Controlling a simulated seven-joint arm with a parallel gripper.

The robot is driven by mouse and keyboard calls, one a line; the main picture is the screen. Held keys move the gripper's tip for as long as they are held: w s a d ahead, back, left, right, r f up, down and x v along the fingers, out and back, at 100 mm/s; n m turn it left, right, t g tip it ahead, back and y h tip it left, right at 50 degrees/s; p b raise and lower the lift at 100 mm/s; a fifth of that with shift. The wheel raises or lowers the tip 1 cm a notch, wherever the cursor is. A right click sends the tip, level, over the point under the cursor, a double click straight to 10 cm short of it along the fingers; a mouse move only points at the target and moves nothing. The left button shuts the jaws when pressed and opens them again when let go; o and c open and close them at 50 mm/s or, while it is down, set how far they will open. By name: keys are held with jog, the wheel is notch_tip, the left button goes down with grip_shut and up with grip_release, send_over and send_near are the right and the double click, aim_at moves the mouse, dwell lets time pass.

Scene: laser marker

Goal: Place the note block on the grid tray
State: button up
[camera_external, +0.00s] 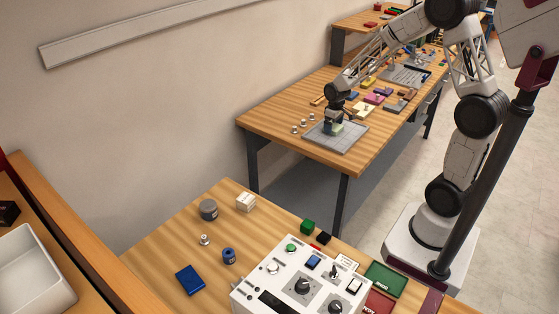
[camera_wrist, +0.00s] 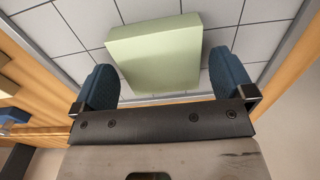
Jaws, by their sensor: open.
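The note block is a pale green block (camera_wrist: 155,50) in the wrist view, lying on the white-tiled grid tray (camera_wrist: 270,25). In the external view the grey grid tray (camera_external: 340,146) is at the near end of the far wooden table, with the small pale green block (camera_external: 337,128) on it. My gripper (camera_wrist: 162,74) is open, its two blue fingers apart on either side of the block's near end. It is low over the tray in the external view (camera_external: 333,124). Whether the fingers touch the block cannot be told.
Several small metal knobs (camera_external: 304,123) stand left of the tray. A yellowish block (camera_wrist: 6,78) shows left of the tray in the wrist view. A white control box (camera_external: 300,285) stands on the near table.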

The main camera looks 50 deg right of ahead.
notch_tip(320, 180, up, 11)
jog(key=shift+r, duration=0.15)
dwell(0.4)
dwell(0.5)
jog(key=s+a+r+t, duration=0.1)
jog(key=s+a+r, duration=0.35)
jog(key=s, duration=0.25)
jog(key=s+a+r, duration=0.4)
jog(key=s+r, duration=0.1)
jog(key=s, duration=0.2)
jog(key=s+a+r, duration=0.1)
jog(key=s+a, duration=0.2)
jog(key=s, duration=0.5)
jog(key=s+a+r+t, duration=0.1)
jog(key=s+a, duration=0.2)
jog(key=s, duration=0.5)
jog(key=shift+s+r+t, duration=0.25)
jog(key=shift+t, duration=0.05)
